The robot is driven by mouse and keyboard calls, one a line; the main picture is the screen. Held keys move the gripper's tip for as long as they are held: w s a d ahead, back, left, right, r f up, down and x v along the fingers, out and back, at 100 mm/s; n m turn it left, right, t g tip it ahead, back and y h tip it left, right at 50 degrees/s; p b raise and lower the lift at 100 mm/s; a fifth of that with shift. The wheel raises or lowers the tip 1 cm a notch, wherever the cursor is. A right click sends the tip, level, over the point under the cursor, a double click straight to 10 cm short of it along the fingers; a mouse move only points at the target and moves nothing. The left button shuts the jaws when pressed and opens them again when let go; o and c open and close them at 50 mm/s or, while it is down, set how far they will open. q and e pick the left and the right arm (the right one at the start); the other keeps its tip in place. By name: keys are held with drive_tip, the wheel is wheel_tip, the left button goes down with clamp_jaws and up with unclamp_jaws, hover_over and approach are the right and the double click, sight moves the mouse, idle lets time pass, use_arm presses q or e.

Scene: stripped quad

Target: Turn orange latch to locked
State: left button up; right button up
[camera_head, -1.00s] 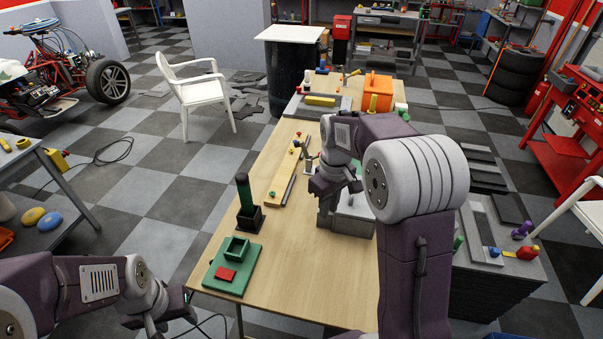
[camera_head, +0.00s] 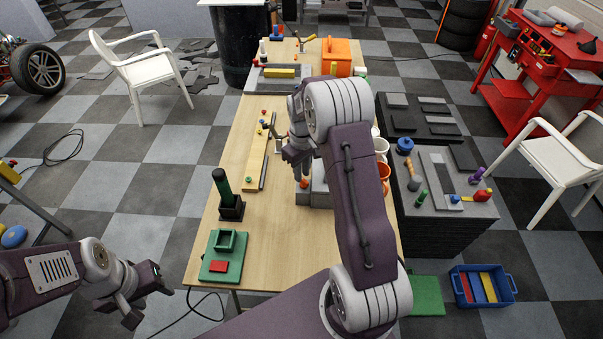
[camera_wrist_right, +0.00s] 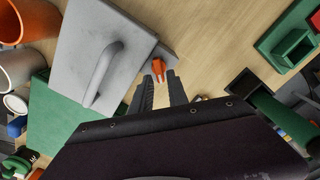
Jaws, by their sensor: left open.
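The orange latch (camera_wrist_right: 157,66) sits on a small grey plate at the edge of a grey box (camera_wrist_right: 75,55) with a loop handle. In the head view, an orange spot of the latch (camera_head: 303,182) shows just below my right gripper (camera_head: 300,168). In the right wrist view, the two fingers of my right gripper (camera_wrist_right: 160,82) are apart. The latch lies just ahead of and between their tips; contact cannot be told. The grey box (camera_head: 320,192) is partly hidden by my right arm. My left gripper (camera_head: 150,290) is open and empty, left of the table.
On the wooden table (camera_head: 270,240), left of the box, are a wooden board (camera_head: 254,165), a green cylinder in a black holder (camera_head: 231,208) and a green base (camera_head: 216,266). Cups (camera_head: 383,172) stand right of my right arm. A blue crate (camera_head: 482,286) is on the floor.

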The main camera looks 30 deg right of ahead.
drive_tip(key=shift+s+d+f, duration=0.1)
drive_tip(key=shift+s+f, duration=0.05)
drive_tip(key=shift+f, duration=0.3)
drive_tip(key=shift+s+d+f, duration=0.1)
drive_tip(key=shift+s+f, duration=0.05)
drive_tip(key=shift+f, duration=0.3)
use_arm(q)
drive_tip(key=shift+s+r, duration=0.25)
drive_tip(key=shift+r, duration=0.05)
use_arm(e)
drive_tip(key=shift+a, duration=0.1)
use_arm(q)
drive_tip(key=shift+w, duration=0.1)
use_arm(e)
drive_tip(key=shift+w, duration=0.15)
